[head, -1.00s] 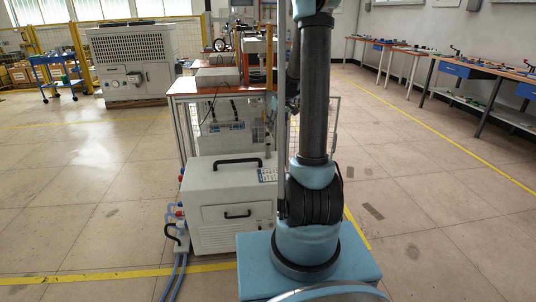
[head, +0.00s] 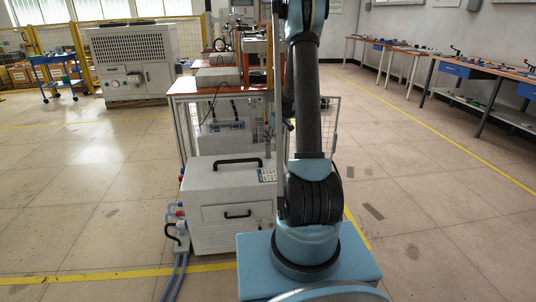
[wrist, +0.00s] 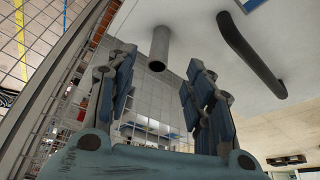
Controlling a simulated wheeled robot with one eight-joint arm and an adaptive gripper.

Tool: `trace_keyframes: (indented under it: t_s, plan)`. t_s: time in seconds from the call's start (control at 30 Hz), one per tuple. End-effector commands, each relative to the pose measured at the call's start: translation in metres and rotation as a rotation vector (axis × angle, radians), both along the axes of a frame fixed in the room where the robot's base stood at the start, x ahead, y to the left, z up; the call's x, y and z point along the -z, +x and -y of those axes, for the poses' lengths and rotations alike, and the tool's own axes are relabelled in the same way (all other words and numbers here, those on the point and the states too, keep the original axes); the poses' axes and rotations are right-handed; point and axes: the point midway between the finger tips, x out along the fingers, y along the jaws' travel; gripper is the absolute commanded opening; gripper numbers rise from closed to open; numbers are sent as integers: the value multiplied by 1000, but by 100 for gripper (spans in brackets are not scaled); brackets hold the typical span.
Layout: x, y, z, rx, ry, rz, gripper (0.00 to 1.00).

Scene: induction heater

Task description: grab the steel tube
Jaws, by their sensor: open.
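The steel tube (wrist: 160,46) is a short grey hollow cylinder in the wrist view, standing out from a white surface with its open end towards my gripper. My gripper (wrist: 162,62) is open and empty. In the picture its two fingers stand left and right of the tube, with visible gaps on both sides and no contact. How deep the tube sits between the fingertips I cannot tell. In the head view my arm hides most of the area around the gripper.
A black handle (wrist: 250,55) stands out from the same white surface, right of the fingers. In the head view the white cabinet (head: 228,213) with black handles stands left of my arm, before a wooden-topped table (head: 190,87) and wire mesh. Open floor lies right.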

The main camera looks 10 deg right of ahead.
Motion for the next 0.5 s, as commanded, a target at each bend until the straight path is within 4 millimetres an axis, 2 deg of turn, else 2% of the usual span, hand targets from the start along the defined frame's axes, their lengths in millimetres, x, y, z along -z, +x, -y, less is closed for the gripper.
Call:
trace_keyframes:
  t_s: [0.3,0.5]
  plan:
    - [39,15,-8,-1,0,0,48]
    - [50,19,-10,0,0,0,48]
